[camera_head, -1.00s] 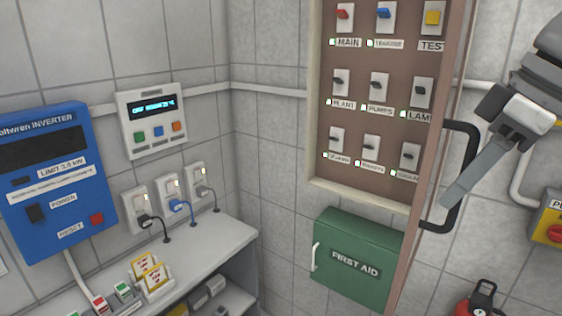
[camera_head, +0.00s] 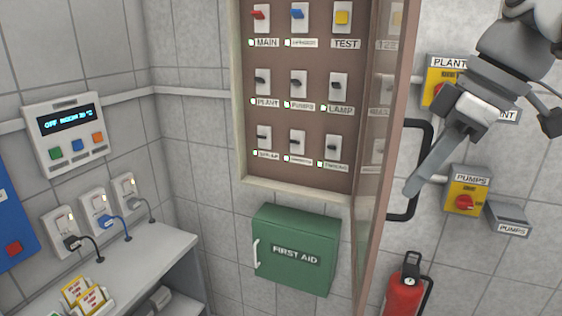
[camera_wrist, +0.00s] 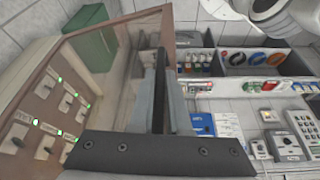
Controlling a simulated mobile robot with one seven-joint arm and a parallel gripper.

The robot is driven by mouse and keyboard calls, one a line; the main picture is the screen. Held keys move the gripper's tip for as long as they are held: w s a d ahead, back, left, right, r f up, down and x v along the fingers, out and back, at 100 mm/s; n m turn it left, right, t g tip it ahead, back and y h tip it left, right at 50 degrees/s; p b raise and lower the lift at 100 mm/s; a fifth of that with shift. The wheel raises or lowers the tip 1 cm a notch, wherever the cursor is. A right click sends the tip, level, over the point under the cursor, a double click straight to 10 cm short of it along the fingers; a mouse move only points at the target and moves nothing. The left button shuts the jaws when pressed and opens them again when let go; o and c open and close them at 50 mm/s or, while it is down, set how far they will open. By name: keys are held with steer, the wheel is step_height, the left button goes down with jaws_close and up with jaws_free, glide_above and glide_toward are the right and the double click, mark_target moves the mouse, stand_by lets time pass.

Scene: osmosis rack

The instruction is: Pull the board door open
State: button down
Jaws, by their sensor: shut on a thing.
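The board door (camera_head: 385,150) is a glazed panel in a brownish frame. It stands swung well out from the board and shows nearly edge-on in the head view. Its black bar handle (camera_head: 428,165) is on the outer face. My gripper (camera_head: 415,185) is at this handle, its fingers shut on it; the fingers partly hide the handle. The open board (camera_head: 300,110) shows rows of labelled switches.
A green first aid box (camera_head: 296,250) hangs below the board. Yellow switch boxes (camera_head: 467,190) and a red fire extinguisher (camera_head: 404,290) are at the right, beyond the door. A grey shelf unit (camera_head: 150,255) stands at the lower left.

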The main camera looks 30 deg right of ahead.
steer(key=c, duration=0.9)
jaws_free()
steer(key=shift+p+v, duration=3.65)
steer(key=shift+v, duration=5.05)
steer(key=shift+w+a, duration=0.1)
steer(key=shift+a, duration=0.05)
